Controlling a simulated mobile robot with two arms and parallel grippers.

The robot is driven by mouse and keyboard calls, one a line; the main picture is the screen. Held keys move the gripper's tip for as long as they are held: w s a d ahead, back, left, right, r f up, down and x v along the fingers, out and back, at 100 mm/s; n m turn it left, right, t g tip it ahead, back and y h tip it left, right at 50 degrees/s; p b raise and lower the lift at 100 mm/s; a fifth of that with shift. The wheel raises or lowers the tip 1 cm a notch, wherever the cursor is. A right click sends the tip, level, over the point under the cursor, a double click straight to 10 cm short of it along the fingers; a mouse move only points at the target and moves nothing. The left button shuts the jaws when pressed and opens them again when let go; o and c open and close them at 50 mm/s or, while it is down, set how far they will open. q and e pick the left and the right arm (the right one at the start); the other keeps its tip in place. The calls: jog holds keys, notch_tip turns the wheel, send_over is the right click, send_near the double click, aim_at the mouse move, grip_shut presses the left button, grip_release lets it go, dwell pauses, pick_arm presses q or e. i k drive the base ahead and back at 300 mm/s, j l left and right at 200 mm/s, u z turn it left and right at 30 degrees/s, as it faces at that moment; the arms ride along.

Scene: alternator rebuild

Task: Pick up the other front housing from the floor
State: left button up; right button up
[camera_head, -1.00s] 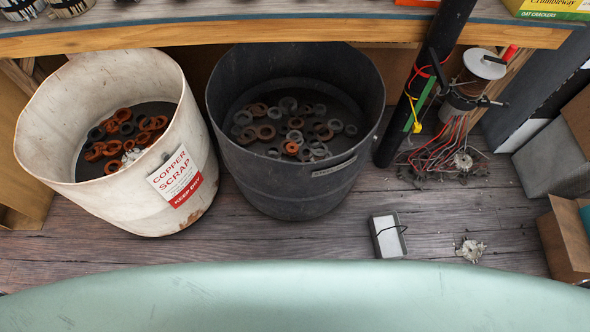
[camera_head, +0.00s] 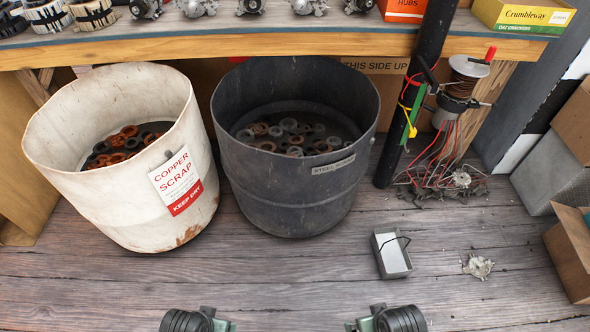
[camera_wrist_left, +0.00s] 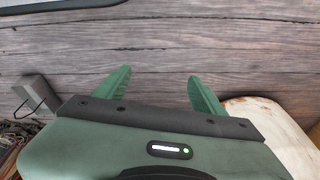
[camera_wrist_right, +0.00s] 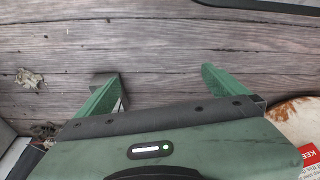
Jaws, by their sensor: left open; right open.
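A pale silver front housing (camera_head: 479,266) lies on the wooden floor right of a small grey box. It also shows at the left of the right wrist view (camera_wrist_right: 28,78), apart from the gripper. A similar silver piece (camera_head: 461,179) sits among red wires and dark debris under the bench; I cannot tell if it is a housing. My left gripper (camera_wrist_left: 158,72) is open and empty above bare planks. My right gripper (camera_wrist_right: 162,74) is open and empty, its left finger overlapping the grey box in view. Both arms enter the head view's bottom edge, their fingers not clearly seen there.
A white copper scrap bin (camera_head: 57,157) and a dark steel bin (camera_head: 290,196) stand under the bench edge (camera_head: 300,40). A small grey box (camera_head: 394,258) stands left of the housing. A dark post (camera_head: 396,145) rises behind it; cardboard boxes (camera_head: 570,255) line the right.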

aim_at(484, 267)
jog(key=z, duration=1.85)
jog(key=i, duration=0.1)
